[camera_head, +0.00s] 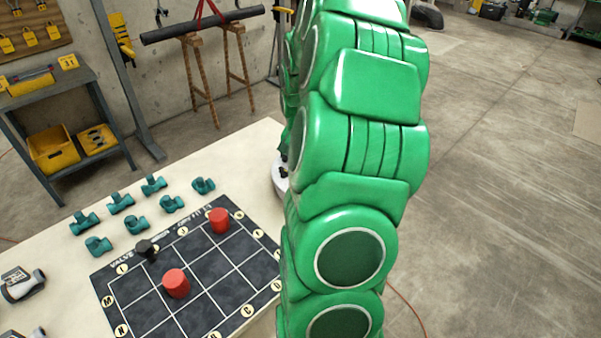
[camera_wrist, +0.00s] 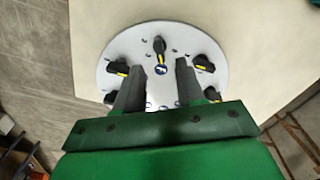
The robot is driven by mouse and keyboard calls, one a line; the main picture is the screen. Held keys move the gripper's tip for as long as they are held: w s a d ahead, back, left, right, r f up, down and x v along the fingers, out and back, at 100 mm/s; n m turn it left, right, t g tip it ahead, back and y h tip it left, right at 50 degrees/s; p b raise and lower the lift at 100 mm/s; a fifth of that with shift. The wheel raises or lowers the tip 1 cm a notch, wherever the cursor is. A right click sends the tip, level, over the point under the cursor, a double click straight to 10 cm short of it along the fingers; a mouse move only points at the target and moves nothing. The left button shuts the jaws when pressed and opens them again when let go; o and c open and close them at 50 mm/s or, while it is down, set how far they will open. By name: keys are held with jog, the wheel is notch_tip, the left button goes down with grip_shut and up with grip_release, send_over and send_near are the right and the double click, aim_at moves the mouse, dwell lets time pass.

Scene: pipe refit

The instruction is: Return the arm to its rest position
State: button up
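My green arm (camera_head: 350,150) rises through the middle of the head view and hides part of the table behind it. My gripper (camera_wrist: 158,66) shows in the wrist view, with its two dark fingers apart and nothing between them. Beyond the fingers is a round white plate (camera_wrist: 184,34) with several black knobs (camera_wrist: 159,46) marked in yellow. The fingers overlap the plate in the picture; I cannot tell how far above it they are. In the head view, only a sliver of a white disc (camera_head: 279,180) shows at the arm's left edge, and I cannot make out the gripper's fingers.
A pale table (camera_head: 50,250) holds a dark gridded board (camera_head: 133,288) with two red cylinders (camera_head: 176,283) and a black piece (camera_head: 146,249). Several teal fittings (camera_head: 121,203) stand behind it. A shelf cart (camera_head: 84,75) and a pipe on trestles (camera_head: 205,25) are behind. Open floor (camera_head: 500,180) lies right.

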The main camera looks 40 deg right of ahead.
notch_tip(320, 180, up, 2)
jog(key=shift+r, duration=0.1)
dwell(0.5)
